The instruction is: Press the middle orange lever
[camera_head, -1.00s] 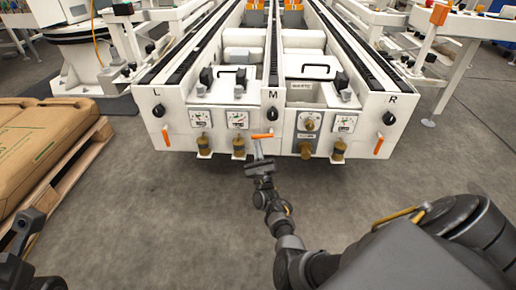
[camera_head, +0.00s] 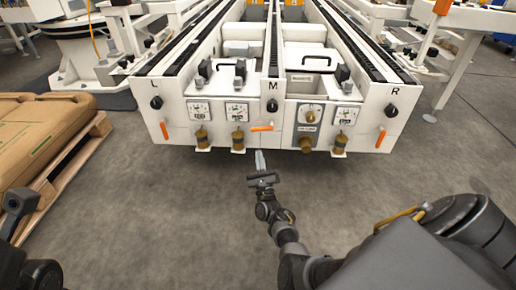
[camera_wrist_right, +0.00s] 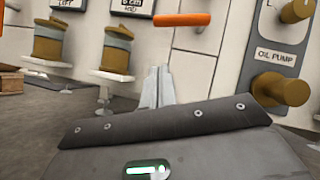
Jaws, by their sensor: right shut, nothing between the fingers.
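The middle orange lever (camera_head: 262,128) is on the white machine's front, below the black knob marked M. It lies roughly horizontal, while the left orange lever (camera_head: 164,130) and right orange lever (camera_head: 381,138) hang down steeply. My right gripper (camera_head: 259,155) is shut and empty, just below and in front of the middle lever, with a visible gap. In the right wrist view the middle lever (camera_wrist_right: 182,19) is above the closed fingertips (camera_wrist_right: 158,75). Dark parts of my left arm show at the lower left; its gripper cannot be made out.
A pallet with brown sacks (camera_head: 40,130) stands at the left. The grey floor (camera_head: 170,220) in front is clear.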

